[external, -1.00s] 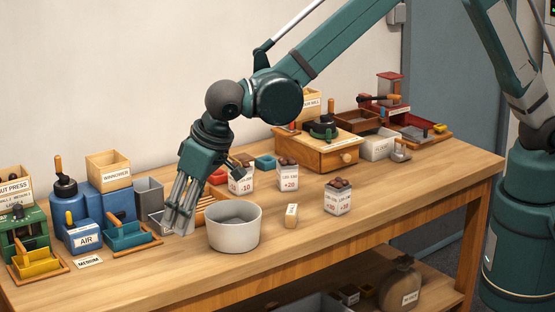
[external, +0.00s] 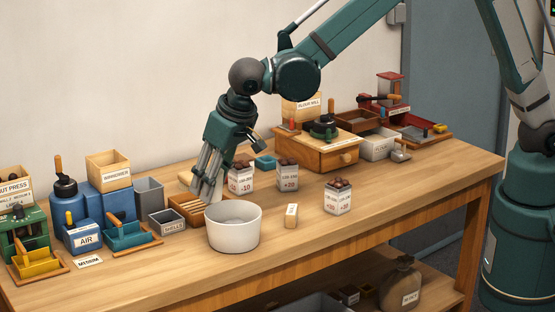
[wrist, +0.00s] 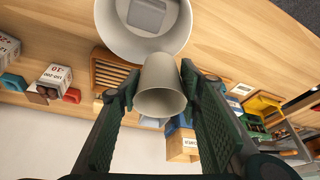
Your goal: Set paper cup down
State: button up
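My gripper (external: 207,188) points down behind and above the left rim of the white bowl (external: 233,232). In the wrist view, my gripper (wrist: 160,82) has its two dark fingers closed on the sides of a small beige-grey paper cup (wrist: 160,90). The cup's wide end faces the wrist camera, and its narrow end overlaps the bowl's edge (wrist: 105,30) in that view. In the external view the cup is hard to tell from the grey fingers.
A slatted wooden rack (external: 188,204) lies behind the bowl, with the shells bin (external: 167,222) to its left. Chestnut cartons (external: 240,180), (external: 288,178) and (external: 338,200) stand to the right. A small labelled block (external: 291,215) stands by the bowl. The front right tabletop is clear.

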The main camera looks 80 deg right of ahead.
jog(key=s+d+m+g+h+b, duration=0.1)
jog(key=s+d+m, duration=0.1)
jog(key=s+d, duration=0.6)
jog(key=s+d+r+m, duration=0.15)
jog(key=s+d, duration=0.35)
jog(key=d, duration=0.6)
jog(key=s+d+m+g+h+b, duration=0.1)
jog(key=s+d+m, duration=0.2)
jog(key=s+d, duration=0.5)
jog(key=s+d+f+m+g+b, duration=0.1)
jog(key=s+d+m, duration=0.2)
jog(key=s+d, duration=0.5)
jog(key=s+d+f+m+g+b, duration=0.1)
jog(key=s+d, duration=0.6)
jog(key=s, duration=0.8)
jog(key=shift+s+d+f+m+h, duration=0.3)
jog(key=shift+d+f+m+h, duration=0.15)
jog(key=shift+m, duration=0.8)
jog(key=shift+f, duration=0.1)
jog(key=shift+f+b, duration=0.75)
jog(key=shift+f, duration=2.15)
jog(key=shift+f+b, duration=0.6)
jog(key=shift+f, duration=1.5)
